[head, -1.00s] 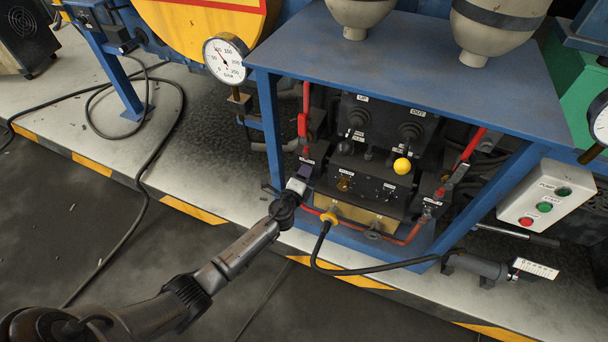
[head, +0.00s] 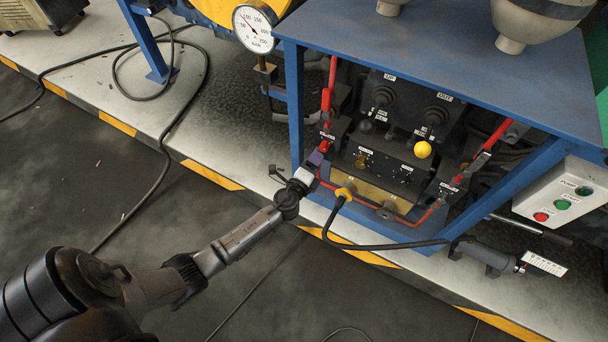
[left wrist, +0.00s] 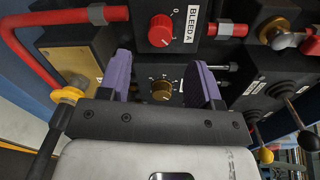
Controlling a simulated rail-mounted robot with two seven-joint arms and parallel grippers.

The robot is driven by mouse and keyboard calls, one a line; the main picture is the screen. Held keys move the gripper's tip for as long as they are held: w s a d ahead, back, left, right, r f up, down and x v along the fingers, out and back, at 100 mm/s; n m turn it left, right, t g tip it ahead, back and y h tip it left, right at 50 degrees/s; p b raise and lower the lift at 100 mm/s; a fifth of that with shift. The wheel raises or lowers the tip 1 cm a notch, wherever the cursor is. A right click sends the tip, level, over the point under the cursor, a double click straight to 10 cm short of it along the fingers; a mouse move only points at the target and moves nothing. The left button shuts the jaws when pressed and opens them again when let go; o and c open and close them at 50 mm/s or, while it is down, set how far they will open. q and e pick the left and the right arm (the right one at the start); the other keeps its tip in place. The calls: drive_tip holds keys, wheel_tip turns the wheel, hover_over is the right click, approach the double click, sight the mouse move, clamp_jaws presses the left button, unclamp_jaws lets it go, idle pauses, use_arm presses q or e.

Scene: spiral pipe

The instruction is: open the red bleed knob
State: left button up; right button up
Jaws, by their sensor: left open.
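The red bleed knob (left wrist: 162,30), beside a "BLEED A" label (left wrist: 193,22), is on a black block in the left wrist view. In the head view the red knob (head: 325,146) shows small at the left of the panel, just beyond my gripper. My left gripper (left wrist: 164,72) is open, with purple fingers apart and nothing between them. The knob lies ahead of the fingertips, between their lines, and looks untouched. In the head view the left gripper (head: 316,160) is at the panel's left side. My right gripper is not in view.
A brass knob (left wrist: 162,90) shows lower between the fingers. A red pipe (left wrist: 30,45) runs at the left. The blue frame's left post (head: 294,105) and tabletop (head: 450,65) bound the panel. A yellow ball lever (head: 422,149) and black hose (head: 385,246) are to the right.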

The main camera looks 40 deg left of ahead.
use_arm(q)
drive_tip(key=v, duration=0.7)
drive_tip(key=shift+p, duration=0.4)
